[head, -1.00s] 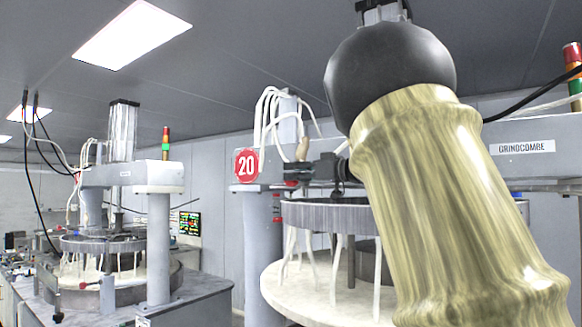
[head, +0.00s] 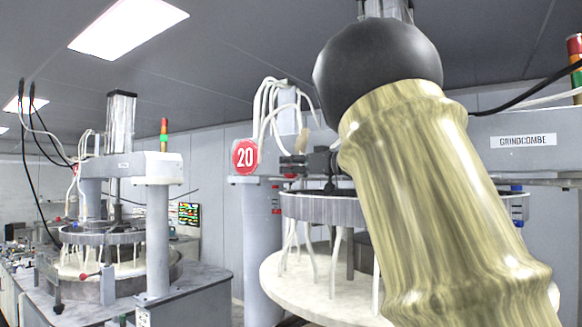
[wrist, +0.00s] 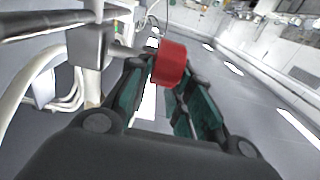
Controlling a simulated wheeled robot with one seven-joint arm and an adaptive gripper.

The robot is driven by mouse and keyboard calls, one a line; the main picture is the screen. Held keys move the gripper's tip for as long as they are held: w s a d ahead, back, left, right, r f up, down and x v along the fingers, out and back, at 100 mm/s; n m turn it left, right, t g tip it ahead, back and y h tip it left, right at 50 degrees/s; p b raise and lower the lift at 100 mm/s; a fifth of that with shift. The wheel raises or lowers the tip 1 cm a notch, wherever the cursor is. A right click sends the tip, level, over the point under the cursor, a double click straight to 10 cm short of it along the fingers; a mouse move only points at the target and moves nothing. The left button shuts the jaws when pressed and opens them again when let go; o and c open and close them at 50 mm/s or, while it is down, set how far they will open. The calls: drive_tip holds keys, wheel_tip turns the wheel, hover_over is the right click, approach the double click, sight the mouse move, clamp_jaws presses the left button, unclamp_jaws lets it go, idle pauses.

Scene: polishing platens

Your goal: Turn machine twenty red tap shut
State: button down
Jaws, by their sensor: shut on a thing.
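The red tap (wrist: 171,62) shows in the wrist view as a short red cylinder between the fingertips of my gripper (wrist: 167,72). The fingers are shut on it. A grey pipe or fitting runs to the left behind it. In the head view my gripper (head: 308,164) is small and dark, just right of the round red "20" sign (head: 244,157) on machine twenty. My own arm covers much of that machine, and the tap cannot be made out clearly there.
Machine twenty's round platen (head: 310,206) and pale lower table (head: 300,275) lie below my gripper. White hoses (head: 268,105) hang close above it. A second polishing machine (head: 158,215) stands at left, with a clear gap between.

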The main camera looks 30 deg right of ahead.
drive_tip(key=shift+w+a, duration=0.1)
drive_tip(key=shift+w+g+h, duration=0.15)
drive_tip(key=shift+g+h, duration=0.35)
drive_tip(key=shift+g, duration=0.6)
drive_tip(key=g, duration=0.1)
drive_tip(key=g+h, duration=0.1)
drive_tip(key=g, duration=0.2)
drive_tip(key=shift+w+a+f+h, duration=0.15)
drive_tip(key=shift+w+f+h, duration=0.2)
drive_tip(key=shift+w+h, duration=0.05)
drive_tip(key=g, duration=0.1)
drive_tip(key=g+h, duration=0.1)
drive_tip(key=g, duration=0.1)
drive_tip(key=shift+w+f+g, duration=0.15)
drive_tip(key=shift+f+g, duration=0.15)
drive_tip(key=shift+w+a+f+g+h, duration=0.1)
drive_tip(key=shift+g+h, duration=0.2)
drive_tip(key=shift+g, duration=0.25)
drive_tip(key=shift+f+g+h, duration=0.1)
drive_tip(key=shift+g+h, duration=0.2)
drive_tip(key=shift+g, duration=0.25)
drive_tip(key=shift+g+h, duration=0.3)
drive_tip(key=shift+g, duration=0.3)
drive_tip(key=c, duration=1.3)
unclamp_jaws()
drive_tip(key=shift+w, duration=0.1)
drive_tip(key=shift+r, duration=0.6)
